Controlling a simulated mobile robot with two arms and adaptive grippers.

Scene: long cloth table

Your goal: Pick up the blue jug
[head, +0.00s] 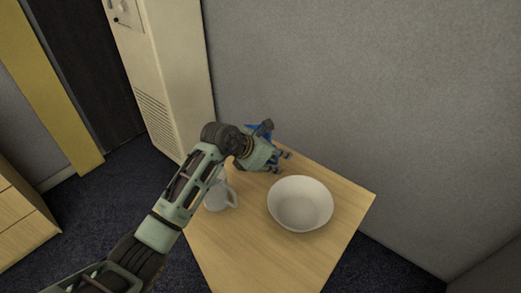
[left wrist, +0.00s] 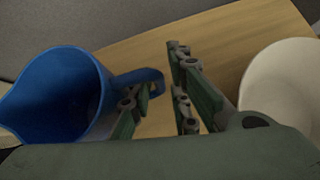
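The blue jug (left wrist: 50,100) stands on the wooden table at the left of the left wrist view, its open mouth showing. Its handle (left wrist: 148,77) points right, and its end reaches into the gap between the fingers of my left gripper (left wrist: 157,98). The fingers are apart, and I see no grip on the handle. In the head view, my left gripper (head: 282,162) is over the table's back part and hides most of the jug; only bits of blue (head: 262,128) show behind it. My right gripper is not in view.
A white bowl (head: 300,207) stands right of my left gripper and also shows in the left wrist view (left wrist: 285,90). A white mug (head: 217,197) stands beside my left forearm, partly hidden. A grey wall (head: 370,90) rises behind the table (head: 265,262); the table's front is clear.

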